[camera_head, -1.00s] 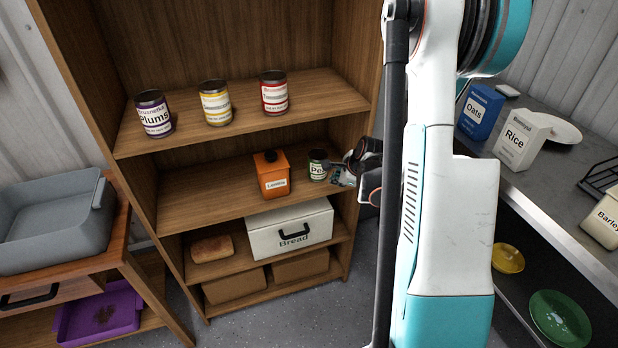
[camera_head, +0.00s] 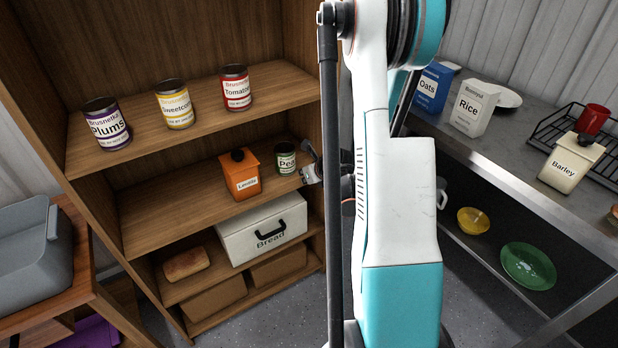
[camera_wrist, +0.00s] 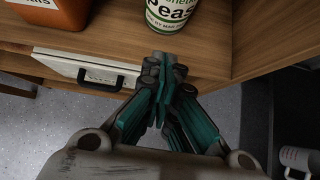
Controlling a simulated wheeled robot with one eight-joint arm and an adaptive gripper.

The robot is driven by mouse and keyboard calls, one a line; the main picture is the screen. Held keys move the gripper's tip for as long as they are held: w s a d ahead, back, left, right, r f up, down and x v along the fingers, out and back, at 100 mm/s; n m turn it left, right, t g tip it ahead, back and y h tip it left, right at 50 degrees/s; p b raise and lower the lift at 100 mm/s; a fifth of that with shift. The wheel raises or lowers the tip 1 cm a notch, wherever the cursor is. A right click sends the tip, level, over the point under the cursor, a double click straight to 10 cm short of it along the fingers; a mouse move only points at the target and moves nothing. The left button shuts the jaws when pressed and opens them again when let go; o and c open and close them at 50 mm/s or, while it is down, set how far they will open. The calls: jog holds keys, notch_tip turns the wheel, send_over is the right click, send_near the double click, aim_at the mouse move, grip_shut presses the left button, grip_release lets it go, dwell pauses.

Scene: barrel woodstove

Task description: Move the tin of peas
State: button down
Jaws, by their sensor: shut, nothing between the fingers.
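The tin of peas (camera_head: 285,158) is a small green and white can, upright on the middle shelf (camera_head: 180,207) of the wooden bookcase, just right of the orange lentils canister (camera_head: 240,174). In the wrist view the tin of peas (camera_wrist: 170,13) stands near the shelf's front edge, its top cut off by the frame. My gripper (camera_wrist: 165,62) is shut and empty, its fingertips pointing at the tin from just in front of the shelf edge. In the head view my gripper (camera_head: 310,172) is beside the tin on its right, partly hidden by my arm.
Plums (camera_head: 106,123), sweetcorn (camera_head: 174,106) and tomato (camera_head: 236,89) tins stand on the shelf above. A white bread box (camera_head: 263,228) and a loaf (camera_head: 186,264) are below. At right, a counter (camera_head: 535,180) holds oats (camera_head: 433,87), rice (camera_head: 474,107) and barley (camera_head: 571,162) containers.

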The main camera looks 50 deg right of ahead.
aim_at(291, 172)
jog(key=shift+w+d+f+b, duration=0.25)
jog(key=shift+w+f+b, duration=0.15)
jog(key=shift+w, duration=0.65)
jog(key=shift+w+d+f+b, duration=0.35)
jog(key=shift+w+f, duration=0.1)
jog(key=shift+w, duration=0.55)
jog(key=shift+w+d+f+b, duration=0.2)
jog(key=shift+w+f+b, duration=0.2)
jog(key=shift+w, duration=0.65)
